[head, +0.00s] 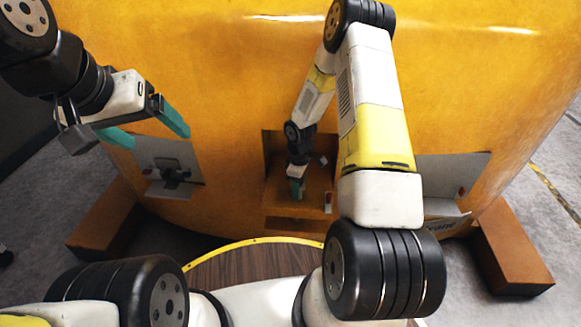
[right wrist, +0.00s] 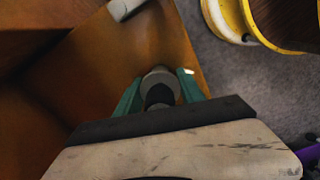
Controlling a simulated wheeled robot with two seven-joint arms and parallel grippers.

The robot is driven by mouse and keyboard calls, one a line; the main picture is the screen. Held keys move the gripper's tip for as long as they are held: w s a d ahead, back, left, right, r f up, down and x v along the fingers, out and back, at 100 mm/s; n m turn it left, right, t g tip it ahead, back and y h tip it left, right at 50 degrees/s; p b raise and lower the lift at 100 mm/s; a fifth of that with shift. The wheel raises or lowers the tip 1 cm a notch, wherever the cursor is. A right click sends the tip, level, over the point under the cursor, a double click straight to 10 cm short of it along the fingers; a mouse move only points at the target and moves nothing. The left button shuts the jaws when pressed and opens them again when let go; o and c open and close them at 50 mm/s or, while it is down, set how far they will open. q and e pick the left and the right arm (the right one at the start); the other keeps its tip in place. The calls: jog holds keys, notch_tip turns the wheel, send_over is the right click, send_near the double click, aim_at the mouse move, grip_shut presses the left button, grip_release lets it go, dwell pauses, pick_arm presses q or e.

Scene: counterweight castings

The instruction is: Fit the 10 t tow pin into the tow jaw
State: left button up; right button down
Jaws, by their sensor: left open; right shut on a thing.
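My right gripper (head: 297,187) reaches into the open recess (head: 275,155) in the middle of the orange casting, which looks like the tow jaw. In the right wrist view its teal fingers (right wrist: 159,92) are shut on a grey, round-headed pin (right wrist: 158,76) with a dark band, seen nearly end-on. The pin is over or at an orange surface (right wrist: 100,65); its lower end is hidden, so I cannot tell whether it is in a hole. In the head view the pin cannot be made out. My left gripper (head: 152,132) is open and empty, in front of the casting's left side.
A grey recess (head: 150,153) with a dark fitting is at left; another pale recess (head: 455,178) is at right. A small red-and-white item (head: 328,202) is beside the right gripper. Orange blocks (head: 105,217) (head: 512,250) stick out low on both sides. A round wooden top (head: 235,270) is in front.

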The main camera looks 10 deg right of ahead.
jog(key=shift+f, duration=0.5)
jog(key=c, duration=0.9)
grip_release()
jog(key=shift+o, duration=1.3)
jog(key=shift+r, duration=3.9)
